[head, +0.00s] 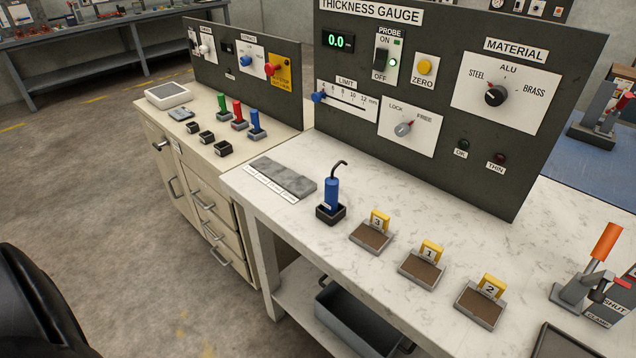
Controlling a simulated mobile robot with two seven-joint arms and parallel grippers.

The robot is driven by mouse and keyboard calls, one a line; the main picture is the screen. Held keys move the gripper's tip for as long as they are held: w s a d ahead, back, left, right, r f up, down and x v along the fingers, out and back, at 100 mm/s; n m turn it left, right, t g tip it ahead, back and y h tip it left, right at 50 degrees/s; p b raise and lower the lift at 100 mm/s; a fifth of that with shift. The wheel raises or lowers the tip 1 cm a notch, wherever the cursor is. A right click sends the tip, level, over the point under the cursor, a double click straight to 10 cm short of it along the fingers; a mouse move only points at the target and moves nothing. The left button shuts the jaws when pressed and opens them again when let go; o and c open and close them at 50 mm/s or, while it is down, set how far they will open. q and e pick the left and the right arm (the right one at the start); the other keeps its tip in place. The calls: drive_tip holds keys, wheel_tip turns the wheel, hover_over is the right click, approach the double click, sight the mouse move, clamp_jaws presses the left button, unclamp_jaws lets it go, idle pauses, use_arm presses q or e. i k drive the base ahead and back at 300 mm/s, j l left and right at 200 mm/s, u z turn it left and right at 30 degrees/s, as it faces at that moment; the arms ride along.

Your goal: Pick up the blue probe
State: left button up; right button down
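The blue probe (332,194) stands upright in a small black holder (331,214) on the white marbled bench (375,181). A dark curved cable or hook rises from its top. Its lower end is hidden inside the holder. Neither of my grippers is in the head view.
Behind the probe stands the dark thickness gauge panel (470,135). A grey stepped block (284,178) lies to its left. Brown pads with yellow numbered tags (374,236) sit to its right. An orange-handled clamp (606,242) stands at far right.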

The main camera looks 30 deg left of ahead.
sight(331, 183)
drive_tip(key=u, duration=0.95)
drive_tip(key=i+j+z, duration=0.15)
drive_tip(key=j+z, duration=0.2)
